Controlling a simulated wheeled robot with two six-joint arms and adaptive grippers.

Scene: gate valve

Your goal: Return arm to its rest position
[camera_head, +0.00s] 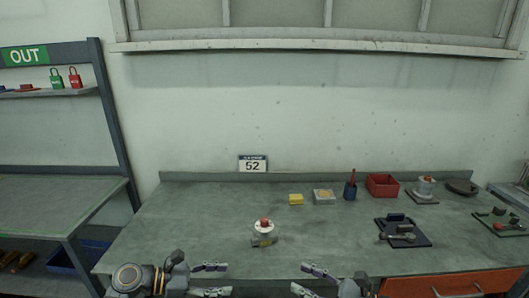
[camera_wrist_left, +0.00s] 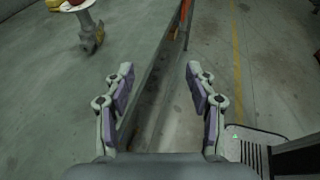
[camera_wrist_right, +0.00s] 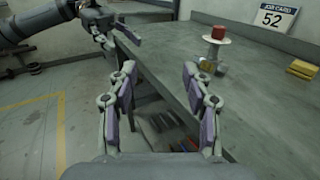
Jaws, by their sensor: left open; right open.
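My left gripper (camera_head: 211,279) is open and empty at the front edge of the bench in the head view. Its spread fingers also show in the left wrist view (camera_wrist_left: 160,95), with the bench edge and floor beyond them. My right gripper (camera_head: 305,279) is open and empty at the bench front, and it shows in the right wrist view (camera_wrist_right: 160,95). The gate valve (camera_head: 264,234), with a red top on a pale round wheel, stands upright on the bench between and beyond the grippers, touching neither. It also shows in the right wrist view (camera_wrist_right: 213,50).
The green-grey bench (camera_head: 200,222) holds a yellow block (camera_head: 296,200), a blue cup (camera_head: 350,192), a red bin (camera_head: 382,185) and a dark tray (camera_head: 403,238) with parts. A job card (camera_head: 252,164) stands at the back. A shelf rack (camera_head: 95,100) is at left.

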